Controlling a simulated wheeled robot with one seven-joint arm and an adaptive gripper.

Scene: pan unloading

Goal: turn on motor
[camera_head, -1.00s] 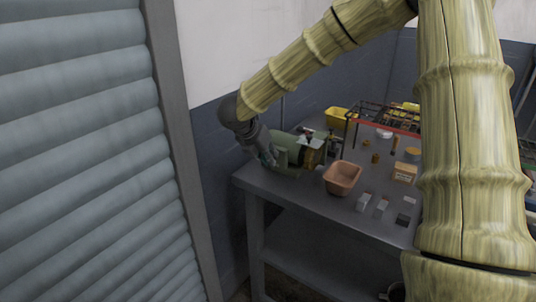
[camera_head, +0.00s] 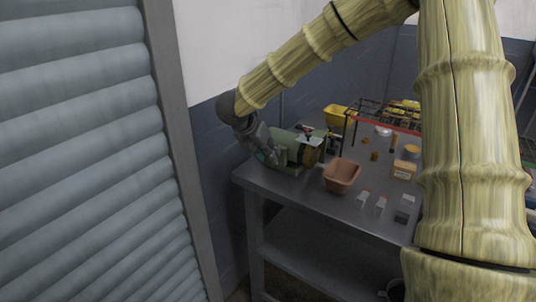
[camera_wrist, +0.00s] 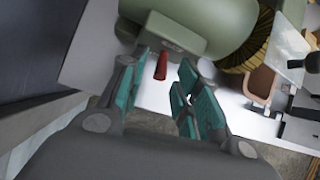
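The motor is a green rounded machine (camera_head: 284,149) at the left end of the metal table. In the wrist view its green body (camera_wrist: 205,22) fills the top middle. A small red switch lever (camera_wrist: 161,66) sticks out below a label block on the body. My gripper (camera_wrist: 160,88) is open, with teal-padded fingers on either side of the lever and a visible gap to it. In the head view my gripper (camera_head: 265,157) is at the motor's left side, and the lever cannot be made out there.
A copper-coloured wheel (camera_wrist: 245,50) is at the motor's right end. An orange-brown bin (camera_head: 341,176) stands right of the motor. Small blocks (camera_head: 380,205), a cardboard box (camera_head: 404,169) and a wire rack (camera_head: 385,115) are farther right. A ribbed shutter (camera_head: 80,150) stands at left.

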